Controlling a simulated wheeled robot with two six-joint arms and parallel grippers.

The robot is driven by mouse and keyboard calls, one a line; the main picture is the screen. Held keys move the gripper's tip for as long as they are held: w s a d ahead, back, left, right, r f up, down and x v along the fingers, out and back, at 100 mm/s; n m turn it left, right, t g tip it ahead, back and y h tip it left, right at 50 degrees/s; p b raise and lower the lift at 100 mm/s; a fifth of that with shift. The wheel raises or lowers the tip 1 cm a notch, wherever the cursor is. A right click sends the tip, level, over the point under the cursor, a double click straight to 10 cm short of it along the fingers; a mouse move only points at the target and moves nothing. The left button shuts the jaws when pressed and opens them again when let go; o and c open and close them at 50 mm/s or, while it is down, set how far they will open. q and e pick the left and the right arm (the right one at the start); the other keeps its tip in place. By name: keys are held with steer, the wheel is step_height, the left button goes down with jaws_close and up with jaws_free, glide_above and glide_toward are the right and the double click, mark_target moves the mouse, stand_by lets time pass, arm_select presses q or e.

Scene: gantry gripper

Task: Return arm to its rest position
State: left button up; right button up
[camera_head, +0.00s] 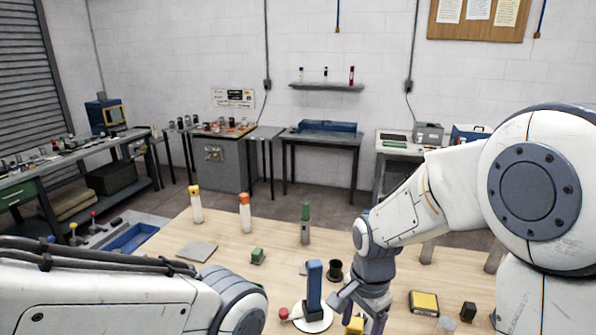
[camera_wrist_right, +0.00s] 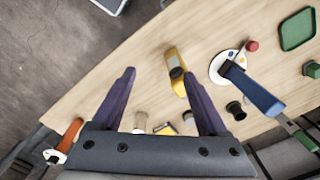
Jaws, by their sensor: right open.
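My right arm (camera_head: 400,215) reaches in from the right over the wooden table. Its gripper (camera_head: 360,308) points down above the table, open with nothing held. In the right wrist view the two dark fingers of the gripper (camera_wrist_right: 158,73) are spread wide. A yellow tool (camera_wrist_right: 176,62) lies beyond them, close to the right fingertip in the picture. In the head view a yellow piece (camera_head: 355,325) shows partly behind the gripper. My left arm (camera_head: 110,295) crosses the lower left; its gripper is out of the picture.
Beside the right gripper stand a blue upright block on a white disc (camera_head: 299,319) and a black spool (camera_head: 335,270). A yellow-black box (camera_head: 424,303) lies to the right. Bottles (camera_head: 245,213) and a green block (camera_head: 258,256) stand further back. The table's middle left is mostly clear.

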steer(key=s+a+f+n+b, duration=0.1)
steer(key=s+a+n+b, duration=0.2)
steer(key=s+n, duration=0.6)
steer(key=s+a+f+n+b, duration=0.1)
steer(key=s+a+n+b, duration=0.2)
steer(key=s+n, duration=0.6)
steer(key=shift+a+n+y, duration=0.3)
steer(key=shift+a+y, duration=0.1)
steer(key=shift+a, duration=0.15)
steer(key=shift+f, duration=0.1)
